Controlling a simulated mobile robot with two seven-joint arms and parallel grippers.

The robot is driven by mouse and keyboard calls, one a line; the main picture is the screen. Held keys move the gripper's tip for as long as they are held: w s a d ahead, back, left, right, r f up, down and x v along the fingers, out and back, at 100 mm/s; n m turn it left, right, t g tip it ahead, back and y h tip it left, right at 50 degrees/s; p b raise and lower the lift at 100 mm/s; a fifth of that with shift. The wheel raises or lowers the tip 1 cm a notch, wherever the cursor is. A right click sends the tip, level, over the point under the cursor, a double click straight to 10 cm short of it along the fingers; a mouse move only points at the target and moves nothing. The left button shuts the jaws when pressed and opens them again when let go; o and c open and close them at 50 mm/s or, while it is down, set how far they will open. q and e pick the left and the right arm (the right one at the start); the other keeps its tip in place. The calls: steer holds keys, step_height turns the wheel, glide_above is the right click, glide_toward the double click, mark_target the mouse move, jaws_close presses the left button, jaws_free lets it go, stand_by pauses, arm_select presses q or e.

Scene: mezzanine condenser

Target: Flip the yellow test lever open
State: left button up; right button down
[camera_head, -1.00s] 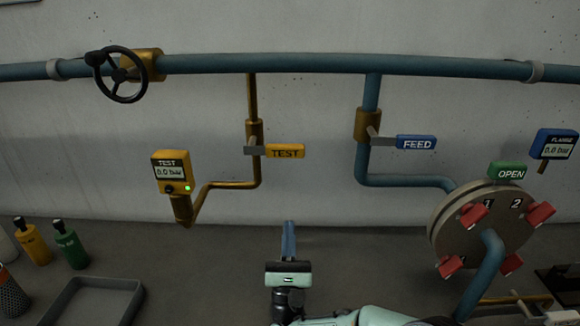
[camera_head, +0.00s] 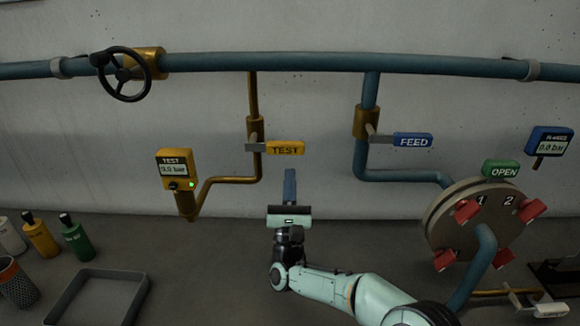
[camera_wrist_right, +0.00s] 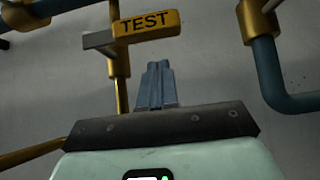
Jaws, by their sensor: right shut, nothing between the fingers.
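The yellow test lever (camera_head: 286,148), marked TEST, sticks out to the right, level, from the valve on the thin brass pipe (camera_head: 255,186). It also shows at the top of the right wrist view (camera_wrist_right: 147,24). My right gripper (camera_head: 290,172) is shut and empty, its blue fingers pointing up just below the lever in the head view. In the right wrist view its fingertips (camera_wrist_right: 159,64) appear below the lever plate, with a gap between them in the picture. My left gripper is not in view.
The blue FEED lever (camera_head: 412,140) is to the right. A yellow TEST gauge (camera_head: 175,168) reads 0.0 bar at the left. A flange (camera_head: 452,222) with red clamps stands at the right. A grey tray (camera_head: 68,302) and bottles are at lower left.

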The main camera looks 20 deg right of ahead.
mark_target(275, 148)
step_height(275, 148, up, 3)
steer(key=shift+r+p, duration=0.1)
steer(key=shift+p, duration=0.2)
steer(key=shift+s+n, duration=0.1)
steer(key=shift+n, duration=0.2)
